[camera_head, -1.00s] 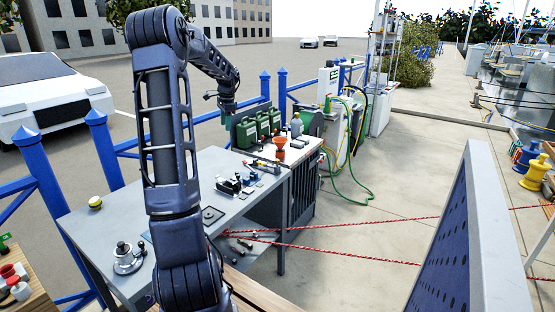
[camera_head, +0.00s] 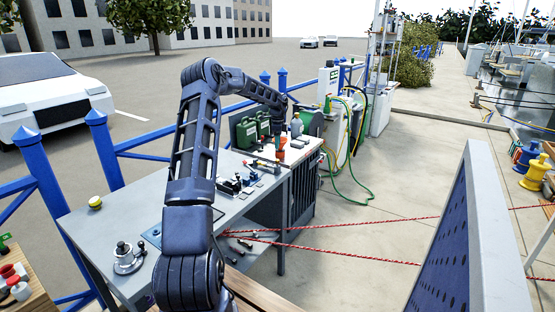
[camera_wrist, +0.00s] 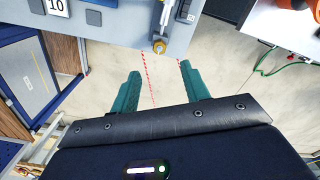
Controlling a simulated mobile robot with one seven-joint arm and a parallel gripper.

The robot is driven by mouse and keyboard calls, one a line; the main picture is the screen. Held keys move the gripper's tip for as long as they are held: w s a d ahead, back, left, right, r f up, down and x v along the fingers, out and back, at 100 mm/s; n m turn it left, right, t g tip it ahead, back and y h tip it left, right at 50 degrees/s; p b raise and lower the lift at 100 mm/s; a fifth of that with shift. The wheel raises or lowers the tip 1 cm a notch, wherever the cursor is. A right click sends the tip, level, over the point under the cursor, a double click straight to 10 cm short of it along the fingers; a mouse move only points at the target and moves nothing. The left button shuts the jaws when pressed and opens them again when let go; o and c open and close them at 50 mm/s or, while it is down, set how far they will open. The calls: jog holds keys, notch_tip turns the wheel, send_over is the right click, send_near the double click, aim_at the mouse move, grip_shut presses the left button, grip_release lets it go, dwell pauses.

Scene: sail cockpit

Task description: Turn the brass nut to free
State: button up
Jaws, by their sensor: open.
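The brass nut (camera_wrist: 159,46) shows in the wrist view at the edge of a grey panel or bench top, at the end of a small metal fitting. My gripper (camera_wrist: 156,70) is open, its two green fingers pointing toward that edge. The nut lies ahead of the fingertips, roughly between their lines, and nothing is between the fingers except the view of the floor. In the head view my gripper (camera_head: 279,140) hangs over the far part of the workbench, partly hidden among the items there. I cannot make out the nut in the head view.
The grey workbench (camera_head: 110,225) carries a metal winch-like fitting (camera_head: 126,258), a yellow-topped puck (camera_head: 95,203) and small tools. Green cans (camera_head: 246,133) stand at its far end. A perforated panel (camera_head: 450,250) stands at right.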

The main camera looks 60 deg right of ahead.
aim_at(277, 163)
notch_tip(277, 163, down, 9)
jog(key=shift+f, duration=0.2)
dwell(0.4)
jog(key=c, duration=1)
